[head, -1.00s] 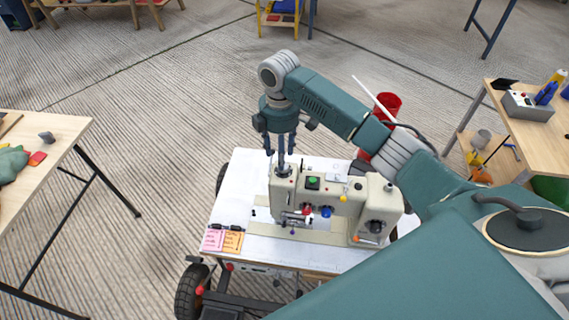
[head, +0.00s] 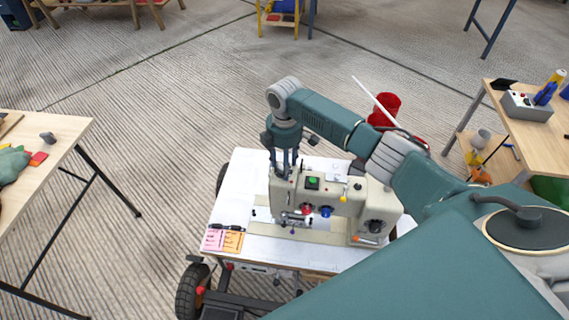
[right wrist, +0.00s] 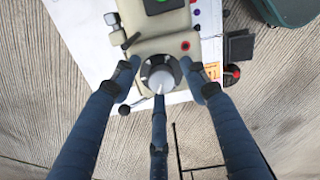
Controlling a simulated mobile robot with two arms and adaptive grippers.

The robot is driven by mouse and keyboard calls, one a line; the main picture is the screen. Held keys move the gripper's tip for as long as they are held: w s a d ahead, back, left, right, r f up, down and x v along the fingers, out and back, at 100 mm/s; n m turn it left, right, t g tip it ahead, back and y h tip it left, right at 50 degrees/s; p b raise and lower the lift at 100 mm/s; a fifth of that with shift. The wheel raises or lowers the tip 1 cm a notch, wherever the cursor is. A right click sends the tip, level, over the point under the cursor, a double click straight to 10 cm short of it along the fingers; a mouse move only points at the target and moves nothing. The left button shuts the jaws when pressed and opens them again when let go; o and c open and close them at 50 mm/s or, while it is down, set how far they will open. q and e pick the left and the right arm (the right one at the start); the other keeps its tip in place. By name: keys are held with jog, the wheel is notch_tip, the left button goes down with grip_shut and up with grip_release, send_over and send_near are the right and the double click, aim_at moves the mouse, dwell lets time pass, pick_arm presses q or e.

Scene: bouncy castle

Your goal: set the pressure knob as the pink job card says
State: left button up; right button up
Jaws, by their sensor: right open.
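A cream sewing machine (head: 345,207) stands on a white-topped cart. The pink job card (head: 213,239) lies at the cart's front left corner, its writing too small to read. In the right wrist view, a round grey knob (right wrist: 160,79) with a dark collar and a pale pointer line sits on the machine's end. My right gripper (head: 285,172) is over the machine's left end, pointing down. Its three fingers (right wrist: 160,82) are open and spread around the knob; I cannot tell whether they touch it. My left gripper is not in view.
An orange card (head: 232,242) lies beside the pink one. The machine also carries a green button (head: 313,182), red and blue knobs and a black dial (head: 375,227). A red bucket (head: 385,108) stands behind the cart. Wooden tables stand left and right.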

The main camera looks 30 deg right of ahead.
jog(key=shift+f, duration=0.1)
grip_shut()
jog(key=shift+d, duration=0.1)
dwell(0.7)
jog(key=shift+m+p, duration=0.3)
jog(key=shift+p, duration=0.05)
